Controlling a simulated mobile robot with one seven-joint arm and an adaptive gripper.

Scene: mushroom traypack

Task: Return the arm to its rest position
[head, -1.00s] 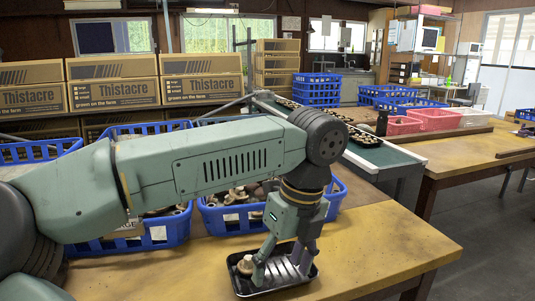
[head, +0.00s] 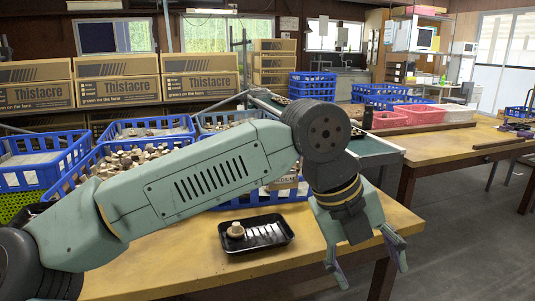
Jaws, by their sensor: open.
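One pale mushroom (head: 236,230) sits in the left end of the tray. The rest of the tray is empty. My arm crosses the middle of the view and hides parts of the crates behind it.
Blue crates of mushrooms (head: 150,128) stand along the back of the table, close behind my arm. A green-topped conveyor (head: 368,150) runs behind my wrist. Another table (head: 440,148) with pink crates (head: 420,115) is at the right. The floor at the lower right is clear.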

